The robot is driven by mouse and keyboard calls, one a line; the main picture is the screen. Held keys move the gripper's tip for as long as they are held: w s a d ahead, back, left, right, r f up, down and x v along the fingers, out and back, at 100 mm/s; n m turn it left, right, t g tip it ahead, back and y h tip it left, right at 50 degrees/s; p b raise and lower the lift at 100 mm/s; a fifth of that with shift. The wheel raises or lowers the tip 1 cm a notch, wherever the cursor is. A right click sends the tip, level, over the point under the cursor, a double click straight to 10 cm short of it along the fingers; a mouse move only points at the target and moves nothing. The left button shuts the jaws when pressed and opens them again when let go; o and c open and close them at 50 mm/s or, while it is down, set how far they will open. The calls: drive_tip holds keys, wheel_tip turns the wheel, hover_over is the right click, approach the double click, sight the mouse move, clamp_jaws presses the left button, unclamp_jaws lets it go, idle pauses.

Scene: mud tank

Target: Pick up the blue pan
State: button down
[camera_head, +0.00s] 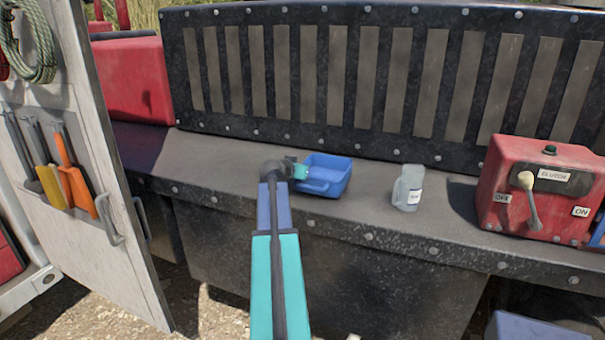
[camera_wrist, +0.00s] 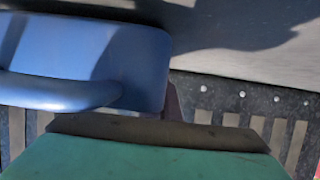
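The blue pan (camera_head: 338,184) sits upright on the dark ledge and looks empty. It has a loop handle on its near left side. My gripper (camera_head: 300,172) is at the pan's left edge, close to the handle; I cannot tell if it touches. In the wrist view the pan (camera_wrist: 100,50) fills the upper left with its handle (camera_wrist: 60,92) across it. A green part of my gripper with a dark edge fills the bottom of that view. The fingertips are not clear, so whether the gripper is open or shut is hidden.
A red switch box (camera_head: 510,190) is farther right. A slatted black panel (camera_head: 390,80) rises behind. An open door (camera_head: 95,170) with hung tools is at left.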

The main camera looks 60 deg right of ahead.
drive_tip(key=shift+r+b, duration=0.6)
drive_tip(key=shift+r, duration=0.65)
drive_tip(key=s+a+b, duration=0.1)
drive_tip(key=s+a, duration=0.2)
drive_tip(key=s+a+b, duration=0.1)
drive_tip(key=s+a, duration=0.2)
drive_tip(key=s, duration=0.1)
drive_tip(key=s+a+r+b, duration=0.1)
drive_tip(key=s+a+b, duration=0.1)
drive_tip(key=s+a, duration=0.1)
drive_tip(key=shift+s+a, duration=0.3)
drive_tip(key=shift+a, duration=0.15)
drive_tip(key=shift+s+a+r, duration=0.2)
drive_tip(key=shift+s+a, duration=0.35)
